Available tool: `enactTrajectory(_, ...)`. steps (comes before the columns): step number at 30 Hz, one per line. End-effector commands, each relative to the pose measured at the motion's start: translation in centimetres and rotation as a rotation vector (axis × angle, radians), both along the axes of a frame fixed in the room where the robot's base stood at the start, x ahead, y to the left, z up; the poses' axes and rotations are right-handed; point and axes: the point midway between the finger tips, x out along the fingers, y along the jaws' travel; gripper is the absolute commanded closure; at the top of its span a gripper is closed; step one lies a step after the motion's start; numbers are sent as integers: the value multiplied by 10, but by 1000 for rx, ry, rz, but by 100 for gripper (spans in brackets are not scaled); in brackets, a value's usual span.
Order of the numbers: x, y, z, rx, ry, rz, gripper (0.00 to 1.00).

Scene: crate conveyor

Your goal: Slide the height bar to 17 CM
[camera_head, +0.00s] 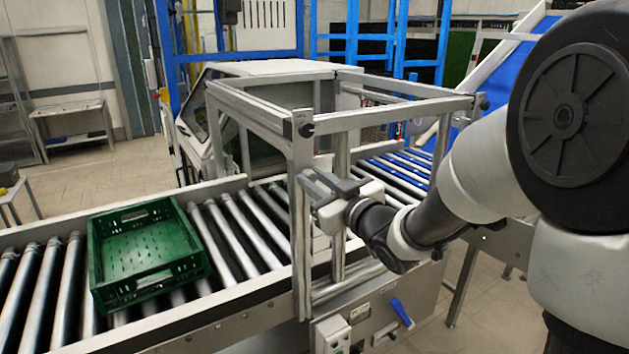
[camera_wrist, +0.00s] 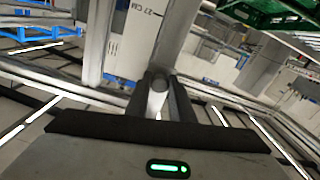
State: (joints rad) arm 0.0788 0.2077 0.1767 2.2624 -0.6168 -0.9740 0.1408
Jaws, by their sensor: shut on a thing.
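The height bar is part of a grey metal frame (camera_head: 301,215) standing over the roller conveyor; I cannot tell its sliding piece from the fixed posts. My gripper (camera_head: 322,187) is at the frame's near post, reaching in from the right. In the wrist view my gripper (camera_wrist: 160,98) has its two dark fingers shut on a small round grey knob (camera_wrist: 158,84). Behind the knob a pale post (camera_wrist: 165,45) runs up the picture. A printed mark (camera_wrist: 146,13) near its top is too small and turned to read. The height setting cannot be read.
A green crate (camera_head: 180,268) sits on the rollers (camera_head: 240,232) left of the frame. It also shows in the wrist view (camera_wrist: 268,14). A blue lever (camera_head: 401,312) and a control box (camera_head: 332,336) are below the conveyor edge. Blue-toned rollers (camera_head: 395,172) lie behind my arm.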

Motion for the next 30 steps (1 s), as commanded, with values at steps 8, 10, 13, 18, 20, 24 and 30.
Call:
enactTrajectory(8,0,0,-37,1,1,0,100)
enactTrajectory(10,0,0,-52,0,2,1,100)
enactTrajectory(13,0,0,-77,0,2,1,100)
enactTrajectory(18,0,0,-126,0,3,1,100)
enactTrajectory(20,0,0,-144,0,4,0,100)
enactTrajectory(24,0,0,-184,-1,5,0,100)
enactTrajectory(30,0,0,-221,-2,4,1,100)
